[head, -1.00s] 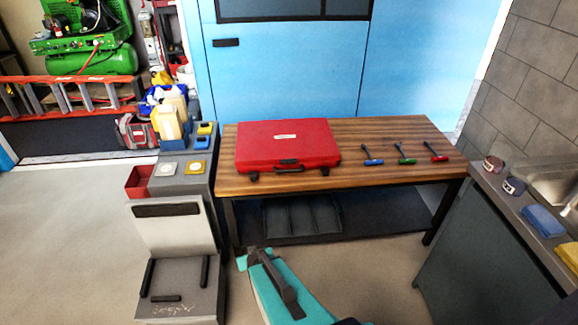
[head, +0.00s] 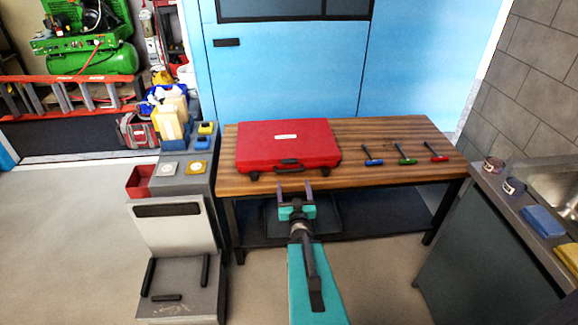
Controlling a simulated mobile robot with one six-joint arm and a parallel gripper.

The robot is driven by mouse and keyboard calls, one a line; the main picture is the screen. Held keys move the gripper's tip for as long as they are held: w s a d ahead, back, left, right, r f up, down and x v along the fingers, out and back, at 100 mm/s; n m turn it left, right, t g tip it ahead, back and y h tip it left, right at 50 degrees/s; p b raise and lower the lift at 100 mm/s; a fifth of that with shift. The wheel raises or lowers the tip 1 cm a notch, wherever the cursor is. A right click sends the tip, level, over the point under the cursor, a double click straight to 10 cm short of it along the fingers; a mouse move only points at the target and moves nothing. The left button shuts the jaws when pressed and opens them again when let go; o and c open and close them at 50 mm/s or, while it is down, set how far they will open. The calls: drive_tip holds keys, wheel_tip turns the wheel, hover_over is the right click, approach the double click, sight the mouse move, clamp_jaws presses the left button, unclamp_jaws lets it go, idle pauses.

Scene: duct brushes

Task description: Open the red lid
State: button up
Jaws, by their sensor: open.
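The red lid (head: 288,140) tops a red case that lies shut on the wooden table (head: 350,134). A dark handle (head: 289,165) and two dark latches sit along its front edge. My gripper (head: 294,188) is open and empty, just in front of the table's front edge. Its two fingers point toward the case's handle side. A small gap shows between the fingertips and the case.
Three brushes with blue (head: 373,162), green (head: 407,161) and red (head: 439,158) heads lie right of the case. A grey cart (head: 172,215) stands at left. A sink counter (head: 510,210) is at right. Open floor lies in front.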

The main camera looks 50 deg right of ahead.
drive_tip(key=shift+w+d+f+b, duration=0.15)
drive_tip(key=shift+w+b, duration=0.1)
drive_tip(key=shift+b, duration=0.4)
drive_tip(key=b, duration=0.8)
approach(289, 162)
drive_tip(key=shift+w+d+f, duration=0.2)
drive_tip(key=shift+w, duration=0.1)
drive_tip(key=w+b, duration=0.1)
drive_tip(key=b, duration=0.3)
drive_tip(key=shift+d+b, duration=0.3)
drive_tip(key=shift+d, duration=0.1)
drive_tip(key=b, duration=0.6)
drive_tip(key=shift+w+d, duration=0.35)
drive_tip(key=shift+d, duration=0.05)
drive_tip(key=shift+w+d+r, duration=0.15)
drive_tip(key=shift+w+d, duration=0.15)
drive_tip(key=shift+w, duration=0.1)
drive_tip(key=shift+x, duration=2.25)
